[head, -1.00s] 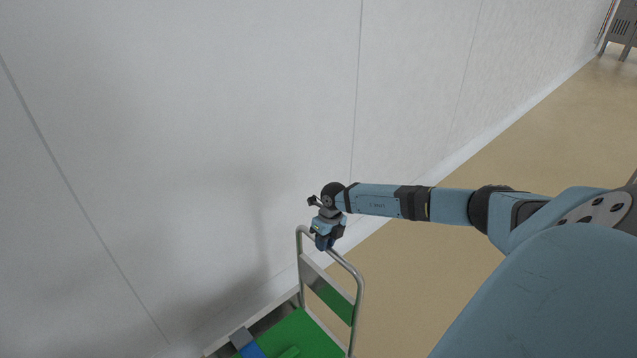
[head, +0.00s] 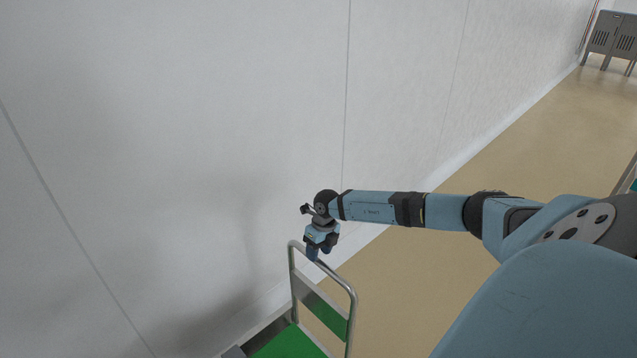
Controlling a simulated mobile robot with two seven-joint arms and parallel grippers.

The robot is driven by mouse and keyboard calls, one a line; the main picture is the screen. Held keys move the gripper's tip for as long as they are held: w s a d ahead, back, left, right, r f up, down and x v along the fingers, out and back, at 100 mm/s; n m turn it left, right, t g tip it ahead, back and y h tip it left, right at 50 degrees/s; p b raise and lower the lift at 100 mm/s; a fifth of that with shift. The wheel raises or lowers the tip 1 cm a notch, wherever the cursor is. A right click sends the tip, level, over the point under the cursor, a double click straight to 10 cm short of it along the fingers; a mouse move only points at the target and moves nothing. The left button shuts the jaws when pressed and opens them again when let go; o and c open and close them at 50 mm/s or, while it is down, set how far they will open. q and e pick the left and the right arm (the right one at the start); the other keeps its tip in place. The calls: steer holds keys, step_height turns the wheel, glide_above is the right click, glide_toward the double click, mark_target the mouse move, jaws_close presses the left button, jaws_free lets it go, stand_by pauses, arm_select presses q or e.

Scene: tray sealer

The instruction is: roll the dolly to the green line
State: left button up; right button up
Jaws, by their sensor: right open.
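The dolly (head: 322,309) stands at the bottom middle of the head view, close to the white wall. It has a bent metal push handle (head: 340,277) with a green panel and a green deck, which the lower picture edge cuts off. My right gripper (head: 314,254) points down at the top bar of the handle and overlaps it in the picture. It is open; I cannot tell whether the bar lies between its fingers. My left gripper is not in view. No green line shows on the floor in view.
The white wall (head: 180,150) runs along the left side, close beside the dolly. The tan floor (head: 500,180) to the right is clear. The edge of something grey shows at the right border.

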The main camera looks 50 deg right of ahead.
step_height(320, 180, up, 12)
steer(key=d, duration=0.2)
steer(key=shift+d+b, duration=0.25)
steer(key=shift+b, duration=0.2)
steer(key=shift+s+f, duration=0.1)
steer(key=shift+f, duration=0.05)
